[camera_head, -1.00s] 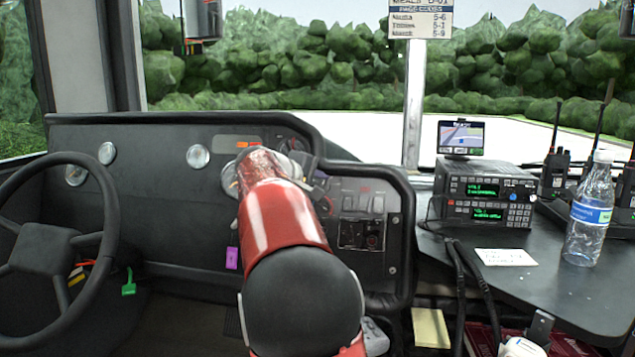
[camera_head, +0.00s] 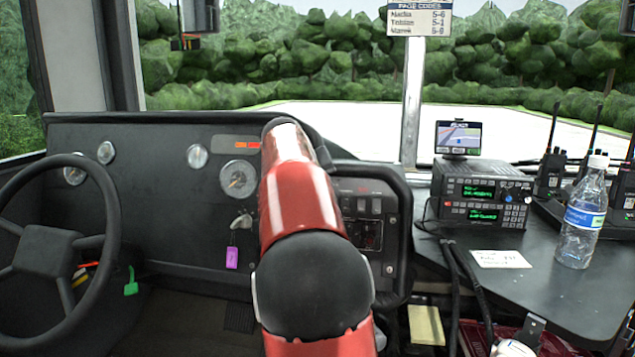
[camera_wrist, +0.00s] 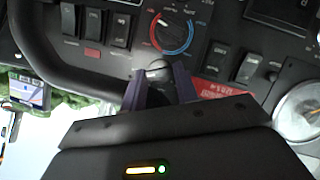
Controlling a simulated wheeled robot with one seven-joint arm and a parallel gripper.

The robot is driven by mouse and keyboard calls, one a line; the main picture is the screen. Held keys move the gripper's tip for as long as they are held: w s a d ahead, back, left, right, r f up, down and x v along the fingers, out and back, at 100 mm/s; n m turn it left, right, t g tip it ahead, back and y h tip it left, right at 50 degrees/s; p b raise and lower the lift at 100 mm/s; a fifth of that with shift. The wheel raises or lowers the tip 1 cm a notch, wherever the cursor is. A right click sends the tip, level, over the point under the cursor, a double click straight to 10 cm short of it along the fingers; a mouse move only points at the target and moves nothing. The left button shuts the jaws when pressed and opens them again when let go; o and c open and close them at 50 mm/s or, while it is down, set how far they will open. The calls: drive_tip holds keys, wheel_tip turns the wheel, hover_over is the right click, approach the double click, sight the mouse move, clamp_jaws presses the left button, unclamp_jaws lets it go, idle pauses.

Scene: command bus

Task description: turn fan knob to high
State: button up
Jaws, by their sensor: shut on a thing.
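In the wrist view my gripper (camera_wrist: 158,76) has its two purple fingers closed around a small grey knob (camera_wrist: 158,66) on the dashboard, which I take as the fan knob. Its pointer and speed marks are hidden or too small to read. Beside it is a round dial (camera_wrist: 172,32) with a blue and red ring and a white pointer mark. In the head view my red arm covers the gripper and the knob.
Rocker switches (camera_wrist: 120,28) and a red label (camera_wrist: 216,91) flank the knob. In the head view, a steering wheel (camera_head: 103,241) is at left, a key with a purple tag (camera_head: 232,257) hangs by my arm, and a radio (camera_head: 482,192) and bottle (camera_head: 583,218) stand at right.

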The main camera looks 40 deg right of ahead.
drive_tip(key=shift+s+m+y, duration=0.1)
drive_tip(key=shift+m+y, duration=0.2)
drive_tip(key=shift+m, duration=0.5)
drive_tip(key=shift+f+t, duration=0.1)
drive_tip(key=shift+t, duration=0.2)
drive_tip(key=o, duration=1)
drive_tip(key=v, duration=0.8)
drive_tip(key=shift+d, duration=0.15)
